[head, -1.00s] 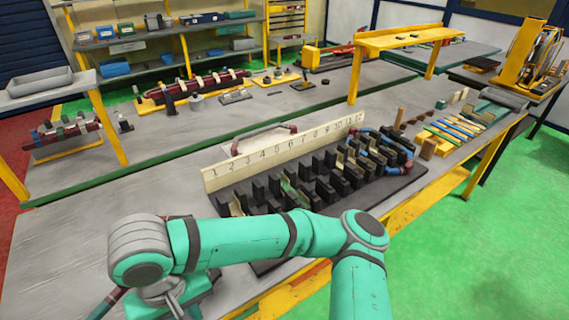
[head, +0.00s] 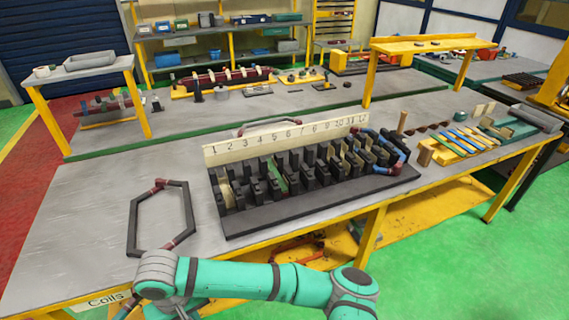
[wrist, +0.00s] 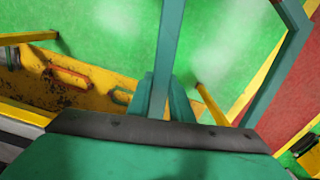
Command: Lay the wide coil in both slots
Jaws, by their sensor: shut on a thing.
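My gripper (wrist: 168,98) is shut on a teal, angular coil (wrist: 168,45), the likely wide coil. In the wrist view one straight side runs up from the jaws, and another side bends at a corner on the right. The coil hangs over green floor in front of the bench. In the head view my gripper is mostly out of frame at the lower left. The black slotted block (head: 320,200) stands on the bench behind my arm, with a numbered strip (head: 290,133) along its back. A blue coil (head: 400,153) with dark red parts sits at its right end.
A dark six-sided frame (head: 189,208) with dark red corners lies on the bench (head: 75,220), left of the block. A dark red coil (head: 265,124) lies behind the strip. Bare bench lies at the left.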

